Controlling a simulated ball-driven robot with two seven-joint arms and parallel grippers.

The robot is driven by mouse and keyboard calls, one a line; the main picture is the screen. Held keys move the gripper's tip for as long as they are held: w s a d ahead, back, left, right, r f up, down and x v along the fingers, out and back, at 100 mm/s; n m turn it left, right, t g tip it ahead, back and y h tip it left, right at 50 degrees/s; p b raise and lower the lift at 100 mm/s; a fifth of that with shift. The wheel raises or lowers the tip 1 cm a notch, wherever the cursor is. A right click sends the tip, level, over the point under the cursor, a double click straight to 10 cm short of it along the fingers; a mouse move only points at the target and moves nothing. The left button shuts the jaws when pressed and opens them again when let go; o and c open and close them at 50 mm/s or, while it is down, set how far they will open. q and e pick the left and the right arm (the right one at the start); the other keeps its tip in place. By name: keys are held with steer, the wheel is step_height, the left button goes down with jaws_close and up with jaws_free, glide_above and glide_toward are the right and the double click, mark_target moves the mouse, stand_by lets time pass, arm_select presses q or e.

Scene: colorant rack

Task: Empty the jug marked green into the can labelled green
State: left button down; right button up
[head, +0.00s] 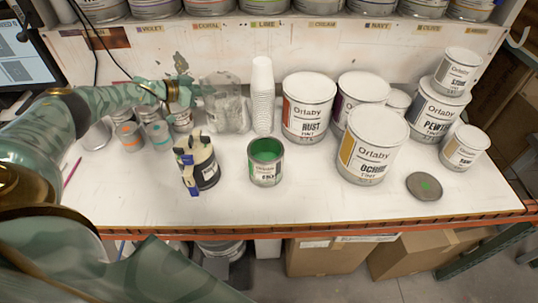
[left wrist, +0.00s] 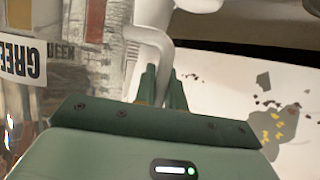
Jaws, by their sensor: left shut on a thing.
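The clear jug (head: 228,108) is upright at the back left of the bench, beside a stack of white cups. In the left wrist view its GREEN label (left wrist: 20,58) appears upside down at the left edge. My left gripper (head: 196,90) is shut on the jug's handle (left wrist: 152,42); its fingers (left wrist: 162,88) close around it. I cannot tell how much the jug holds, or whether its base touches the bench. The open can (head: 265,174) with green inside stands near the front middle; its small label is hard to read. My right gripper is not in view.
The cup stack (head: 263,95) stands right of the jug. A can with yellow and blue clamps (head: 199,163) is left of the green can. Larger tins, including OCHRE (head: 370,146) and RUST (head: 308,108), fill the right. A lid (head: 425,187) lies near the front.

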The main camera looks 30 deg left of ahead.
arm_select(q)
steer(key=f, duration=0.1)
steer(key=f+b, duration=0.2)
steer(key=f, duration=0.1)
steer(key=shift+w, duration=0.25)
steer(key=shift+s+r, duration=0.1)
steer(key=shift+r, duration=0.05)
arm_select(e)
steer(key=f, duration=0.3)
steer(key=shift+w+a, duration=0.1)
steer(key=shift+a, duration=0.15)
